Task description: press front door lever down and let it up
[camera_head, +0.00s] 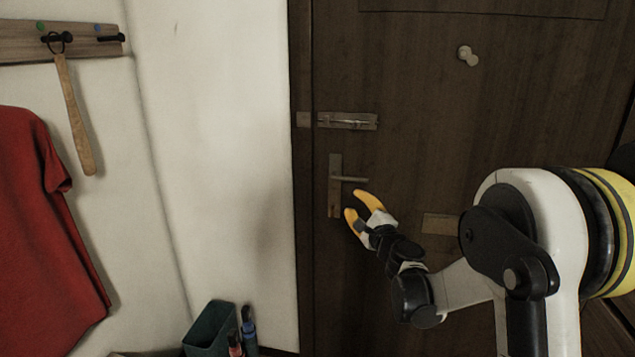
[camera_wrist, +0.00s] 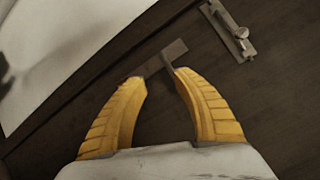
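The brown front door (camera_head: 400,150) is shut. Its metal lever (camera_head: 352,179) sticks out level to the right from an upright backplate (camera_head: 335,195) near the door's left edge. My gripper (camera_head: 354,202) is open, its two yellow fingers just below and right of the lever in the head view. In the wrist view the backplate (camera_wrist: 172,52) lies just beyond the fingertips (camera_wrist: 160,77), and the lever is seen nearly end-on and partly hidden by the right finger. I cannot tell whether a finger touches the lever. Nothing shows between the fingers.
A metal slide bolt (camera_head: 347,121) sits above the lever; it also shows in the wrist view (camera_wrist: 230,30). A mail plate (camera_head: 440,224) and a small knob (camera_head: 467,54) are on the door. At left are a red garment (camera_head: 45,230), a hanging shoehorn (camera_head: 74,115) and a dark bin (camera_head: 210,330).

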